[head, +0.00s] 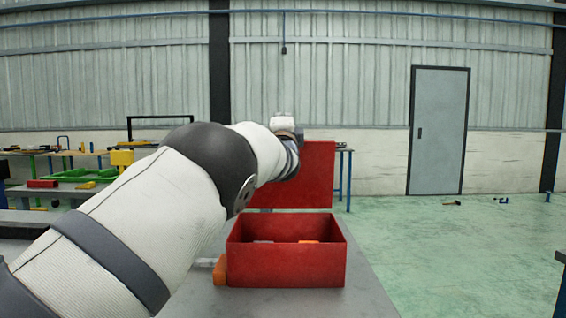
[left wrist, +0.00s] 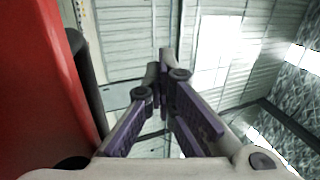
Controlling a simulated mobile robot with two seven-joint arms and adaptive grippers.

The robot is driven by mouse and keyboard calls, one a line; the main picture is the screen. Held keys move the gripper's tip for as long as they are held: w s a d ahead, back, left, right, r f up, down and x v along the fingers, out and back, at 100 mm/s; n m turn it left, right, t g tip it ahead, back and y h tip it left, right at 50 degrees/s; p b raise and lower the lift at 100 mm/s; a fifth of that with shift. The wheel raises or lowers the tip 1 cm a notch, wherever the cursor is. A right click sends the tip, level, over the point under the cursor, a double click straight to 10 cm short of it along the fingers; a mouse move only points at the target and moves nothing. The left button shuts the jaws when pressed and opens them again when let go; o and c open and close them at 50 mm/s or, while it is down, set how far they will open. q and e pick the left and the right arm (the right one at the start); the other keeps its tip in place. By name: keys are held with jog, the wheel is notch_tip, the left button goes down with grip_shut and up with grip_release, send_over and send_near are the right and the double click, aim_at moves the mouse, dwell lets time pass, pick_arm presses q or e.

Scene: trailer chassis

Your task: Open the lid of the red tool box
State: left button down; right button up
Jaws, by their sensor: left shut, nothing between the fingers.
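The red tool box (head: 287,268) sits on a grey table, open at the top. Its red lid (head: 318,172) stands raised, roughly upright, behind the box. My left arm reaches in from the left, and its wrist end is at the lid's upper left. The left gripper's fingers are hidden in the head view. In the left wrist view the left gripper (left wrist: 164,68) has its purple fingers together at the tips, with nothing between them. A red surface, probably the lid (left wrist: 35,85), fills the left side there, beside the fingers. My right gripper is not in view.
Small grey and orange items lie inside the box. An orange block (head: 219,271) is beside its left wall. The grey table (head: 362,293) is bare to the right of the box. Benches with tools stand at the far left, and a grey door (head: 438,130) at the back right.

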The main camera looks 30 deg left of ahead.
pick_arm(q)
jog(key=shift+g, duration=0.4)
jog(key=shift+w+a+f, duration=0.15)
jog(key=shift+w+f, duration=0.15)
jog(key=shift+f, duration=0.6)
jog(key=shift+w+a+f, duration=0.2)
jog(key=shift+w+f, duration=0.05)
jog(key=shift+f, duration=0.7)
jog(key=shift+w+a+f, duration=0.15)
jog(key=shift+w+f, duration=0.15)
jog(key=shift+f, duration=0.6)
jog(key=shift+x, duration=0.85)
jog(key=shift+s+d+r, duration=0.1)
jog(key=shift+r, duration=0.25)
